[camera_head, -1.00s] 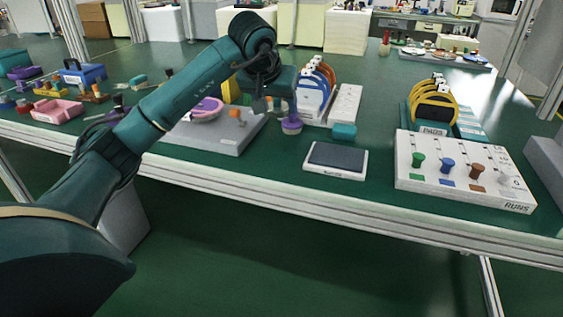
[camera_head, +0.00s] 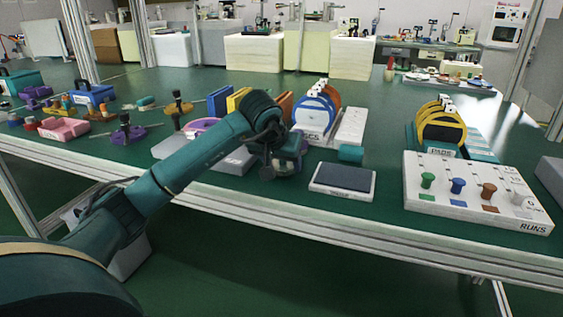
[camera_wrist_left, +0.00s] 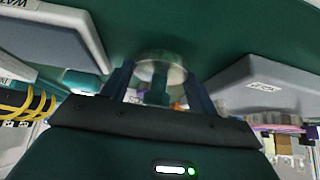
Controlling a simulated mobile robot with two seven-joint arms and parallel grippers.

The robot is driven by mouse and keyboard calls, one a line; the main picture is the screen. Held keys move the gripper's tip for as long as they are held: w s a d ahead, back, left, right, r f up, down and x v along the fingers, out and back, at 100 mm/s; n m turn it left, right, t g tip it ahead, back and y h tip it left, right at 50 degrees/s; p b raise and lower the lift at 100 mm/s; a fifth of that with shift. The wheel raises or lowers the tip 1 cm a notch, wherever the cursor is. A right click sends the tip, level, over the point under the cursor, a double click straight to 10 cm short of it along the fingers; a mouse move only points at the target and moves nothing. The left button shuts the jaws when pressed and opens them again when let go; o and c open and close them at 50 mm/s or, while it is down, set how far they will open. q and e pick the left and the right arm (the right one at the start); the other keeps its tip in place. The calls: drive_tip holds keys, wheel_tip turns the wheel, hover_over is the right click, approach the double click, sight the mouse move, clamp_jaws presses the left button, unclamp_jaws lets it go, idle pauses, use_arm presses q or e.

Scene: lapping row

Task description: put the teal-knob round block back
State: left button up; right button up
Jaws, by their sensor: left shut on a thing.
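A round block with a grey, metal-looking disc (camera_wrist_left: 162,66) and a teal knob (camera_wrist_left: 159,90) shows in the left wrist view. My left gripper (camera_wrist_left: 160,97) is shut on the knob, one dark finger on each side. In the head view the left gripper (camera_head: 284,160) is low over the green table, between a grey plate (camera_head: 236,162) and a dark pad in a white tray (camera_head: 342,181). The held block cannot be made out clearly there. The wrist view cannot show for certain whether the disc touches the table. My right gripper is not in view.
A small teal block (camera_head: 350,153) lies behind the tray. A rack with blue and orange rings (camera_head: 315,112) stands behind the gripper. A white board marked RUNS (camera_head: 470,210) with several coloured knobs is at the right. The green table between tray and board is clear.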

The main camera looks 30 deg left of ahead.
use_arm(q)
drive_tip(key=shift+f, duration=0.55)
drive_tip(key=o, duration=1.3)
drive_tip(key=shift+r, duration=0.2)
drive_tip(key=p+v, duration=0.2)
drive_tip(key=v, duration=1)
drive_tip(key=shift+r+p, duration=0.3)
drive_tip(key=shift+r, duration=0.05)
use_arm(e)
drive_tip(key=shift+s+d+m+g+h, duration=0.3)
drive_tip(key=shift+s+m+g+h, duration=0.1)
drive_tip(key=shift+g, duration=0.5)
